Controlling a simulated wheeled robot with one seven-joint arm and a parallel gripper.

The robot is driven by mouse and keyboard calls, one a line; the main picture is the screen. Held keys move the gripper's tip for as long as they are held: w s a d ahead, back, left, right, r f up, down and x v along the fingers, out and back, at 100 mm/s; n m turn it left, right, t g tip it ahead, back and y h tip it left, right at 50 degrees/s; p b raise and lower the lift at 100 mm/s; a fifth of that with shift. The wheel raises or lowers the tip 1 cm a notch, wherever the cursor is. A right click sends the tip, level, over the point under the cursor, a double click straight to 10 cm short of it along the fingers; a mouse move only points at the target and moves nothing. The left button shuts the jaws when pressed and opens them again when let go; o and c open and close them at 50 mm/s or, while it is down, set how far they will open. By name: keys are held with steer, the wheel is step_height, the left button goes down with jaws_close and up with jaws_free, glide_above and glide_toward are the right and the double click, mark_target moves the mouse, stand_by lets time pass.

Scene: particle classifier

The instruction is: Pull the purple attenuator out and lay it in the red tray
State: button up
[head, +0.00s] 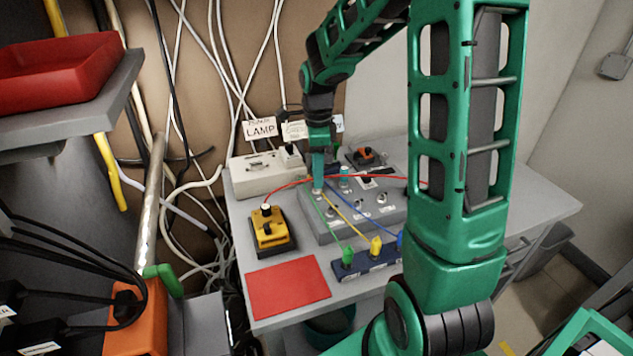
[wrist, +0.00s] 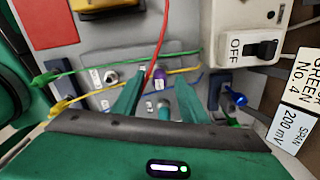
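In the wrist view, a small purple piece (wrist: 158,76), which looks like the purple attenuator, stands on the grey panel (wrist: 101,58). My gripper (wrist: 161,84) is open, with one teal finger on each side of it; I cannot tell whether either finger touches it. In the head view my gripper (head: 318,178) points down at the grey panel (head: 324,230), and I cannot make out the purple piece there. A red tray with raised walls (head: 60,75) sits on a shelf at the upper left.
A flat red mat (head: 288,287) lies on the table's front left. A yellow box (head: 269,230) stands behind it. Red, green, yellow and blue cables cross the panel near my fingers. A cream switch box (head: 258,174) stands at the back; coloured plugs (head: 375,246) stand in front.

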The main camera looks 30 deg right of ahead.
steer(key=shift+f, duration=0.85)
jaws_close()
steer(key=shift+r, duration=0.55)
steer(key=r, duration=0.3)
steer(key=shift+s+a+r, duration=0.1)
steer(key=shift+a+r, duration=0.2)
steer(key=shift+a, duration=0.1)
steer(key=s+a+r, duration=0.3)
steer(key=a+r, duration=0.3)
steer(key=a, duration=0.4)
steer(key=shift+s+a+r, duration=0.15)
steer(key=shift+s+r, duration=0.05)
steer(key=shift+s, duration=0.1)
